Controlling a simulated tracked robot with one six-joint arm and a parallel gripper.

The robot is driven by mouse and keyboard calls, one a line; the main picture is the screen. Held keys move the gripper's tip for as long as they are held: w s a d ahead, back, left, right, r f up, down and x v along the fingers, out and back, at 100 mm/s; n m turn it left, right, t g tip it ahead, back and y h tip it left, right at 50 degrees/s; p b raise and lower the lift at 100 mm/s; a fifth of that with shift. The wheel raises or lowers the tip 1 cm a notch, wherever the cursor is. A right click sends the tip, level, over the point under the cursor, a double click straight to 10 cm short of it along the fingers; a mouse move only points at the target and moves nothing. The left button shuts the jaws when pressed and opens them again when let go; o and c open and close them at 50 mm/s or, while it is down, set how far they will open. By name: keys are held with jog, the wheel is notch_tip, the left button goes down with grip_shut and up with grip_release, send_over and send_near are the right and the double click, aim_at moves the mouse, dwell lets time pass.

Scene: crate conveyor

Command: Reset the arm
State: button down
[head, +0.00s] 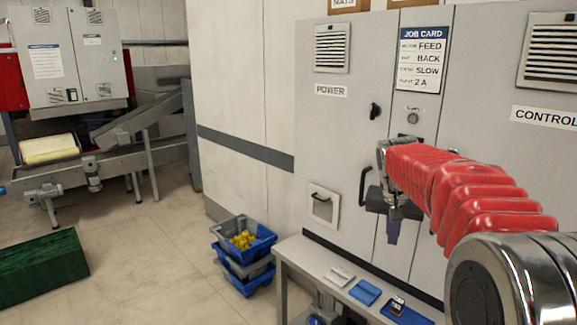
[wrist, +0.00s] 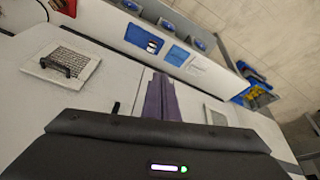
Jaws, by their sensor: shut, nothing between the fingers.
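My arm, in a red ribbed sleeve, reaches in from the right of the head view. My gripper (head: 392,238) hangs at its end with the purple fingers pointing down, in front of the grey cabinet doors and above the bench. In the wrist view the purple fingers (wrist: 160,90) lie together, with nothing between them. My gripper looks apart from the cabinet, though the exact gap cannot be told.
The grey cabinet (head: 345,140) carries a job card (head: 422,60) and door handles. The low bench (head: 300,256) holds blue items. Stacked crates (head: 243,262) stand on the floor to its left.

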jog(key=s+a+f+n, duration=0.1)
jog(key=s+a, duration=0.2)
jog(key=s, duration=0.8)
jog(key=s+a+f+n+t+y, duration=0.1)
jog(key=s+a, duration=0.3)
jog(key=s, duration=0.7)
jog(key=s+a+f+n+t+y, duration=0.1)
jog(key=s+a+f+n, duration=0.1)
jog(key=s, duration=0.9)
jog(key=shift+s+a+f+n, duration=0.35)
jog(key=shift+a+n, duration=0.25)
jog(key=shift+a, duration=0.3)
jog(key=c, duration=2.5)
grip_release()
